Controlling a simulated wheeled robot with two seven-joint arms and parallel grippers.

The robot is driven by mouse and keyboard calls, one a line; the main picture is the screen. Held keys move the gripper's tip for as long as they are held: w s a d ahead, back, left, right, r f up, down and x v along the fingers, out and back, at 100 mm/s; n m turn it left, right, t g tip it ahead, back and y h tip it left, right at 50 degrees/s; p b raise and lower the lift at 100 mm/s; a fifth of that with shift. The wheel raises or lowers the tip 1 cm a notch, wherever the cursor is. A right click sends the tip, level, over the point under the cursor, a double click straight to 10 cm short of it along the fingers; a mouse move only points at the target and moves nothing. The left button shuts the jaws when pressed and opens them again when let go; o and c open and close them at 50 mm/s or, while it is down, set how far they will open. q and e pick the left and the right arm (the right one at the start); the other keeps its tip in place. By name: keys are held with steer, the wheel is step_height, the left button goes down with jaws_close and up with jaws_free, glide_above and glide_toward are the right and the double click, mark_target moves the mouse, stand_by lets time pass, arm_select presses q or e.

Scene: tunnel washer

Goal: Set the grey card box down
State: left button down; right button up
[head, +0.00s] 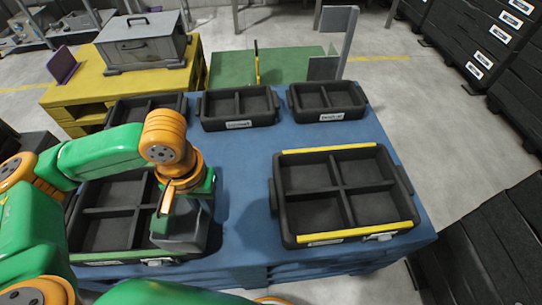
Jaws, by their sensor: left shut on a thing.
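The grey card box (182,228) hangs below my left gripper (176,198), which is shut on it. The box is over the front right part of the black divided tray with green edging (92,212) at the front left of the blue table. It hides that compartment's floor, so I cannot tell whether the box touches it. My right gripper is not in view.
A black divided tray with yellow edges (281,205) stands on the right of the blue table (237,190). Smaller black trays (238,123) line the back. Bare blue surface lies between the front trays. Black crates (480,50) are stacked at right.

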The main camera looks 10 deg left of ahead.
arm_select(q)
step_height(320, 180, down, 10)
steer(key=s+a+n+b, duration=0.2)
steer(key=s+b, duration=0.1)
steer(key=b, duration=0.2)
steer(key=w+d+f+b, duration=0.1)
steer(key=w+d+f, duration=0.2)
steer(key=f, duration=0.1)
steer(key=w+d+f+b, duration=0.1)
steer(key=w+d+f, duration=0.2)
steer(key=f, duration=0.1)
steer(key=w+d+f+b, duration=0.2)
steer(key=w+d+f, duration=0.1)
steer(key=w+f, duration=0.1)
steer(key=shift+w+d, duration=0.1)
steer(key=shift+d, duration=0.15)
steer(key=shift+f, duration=0.25)
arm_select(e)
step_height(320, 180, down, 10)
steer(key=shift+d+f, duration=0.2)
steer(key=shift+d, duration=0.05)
arm_select(q)
steer(key=c, duration=1)
jaws_free()
